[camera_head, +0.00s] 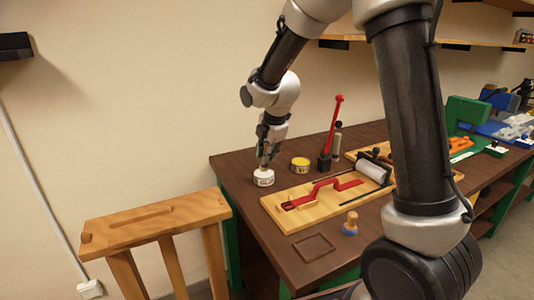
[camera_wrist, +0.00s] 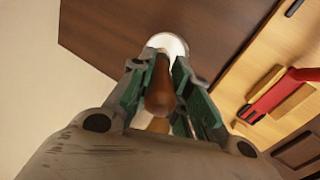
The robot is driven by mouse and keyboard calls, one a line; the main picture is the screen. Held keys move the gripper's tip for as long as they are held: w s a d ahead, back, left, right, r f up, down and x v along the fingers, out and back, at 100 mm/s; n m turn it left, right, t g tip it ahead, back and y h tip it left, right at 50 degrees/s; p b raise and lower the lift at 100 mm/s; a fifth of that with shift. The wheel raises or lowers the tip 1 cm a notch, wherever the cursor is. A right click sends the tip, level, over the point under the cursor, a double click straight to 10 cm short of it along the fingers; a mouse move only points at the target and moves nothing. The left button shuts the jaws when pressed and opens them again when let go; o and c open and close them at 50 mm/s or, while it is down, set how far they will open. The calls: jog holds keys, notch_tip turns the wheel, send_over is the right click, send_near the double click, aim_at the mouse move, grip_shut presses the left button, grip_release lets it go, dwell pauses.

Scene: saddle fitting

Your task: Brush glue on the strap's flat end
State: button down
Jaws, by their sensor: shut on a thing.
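My gripper (camera_head: 266,150) points down over the near left part of the dark bench. In the wrist view its green fingers (camera_wrist: 158,75) are shut on the brown wooden handle of a brush (camera_wrist: 160,92). The white glue pot (camera_head: 263,178) is directly below; it also shows in the wrist view (camera_wrist: 170,43) beyond the handle. The brush's tip is hidden, and I cannot tell whether it touches the glue. The red strap (camera_head: 322,187) lies on a light wooden board (camera_head: 281,216) to the right of the pot. Part of it shows in the wrist view (camera_wrist: 272,98).
A yellow tin (camera_head: 300,163) and a red-handled lever tool (camera_head: 331,134) stand behind the board. A small wooden-knobbed tool (camera_head: 350,223) and a dark square frame (camera_head: 313,248) are nearer. A wooden stand (camera_head: 155,221) is left of the bench (camera_head: 257,221).

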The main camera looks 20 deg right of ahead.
jog(key=shift+f, duration=0.5)
dwell(1.1)
jog(key=shift+r, duration=3.55)
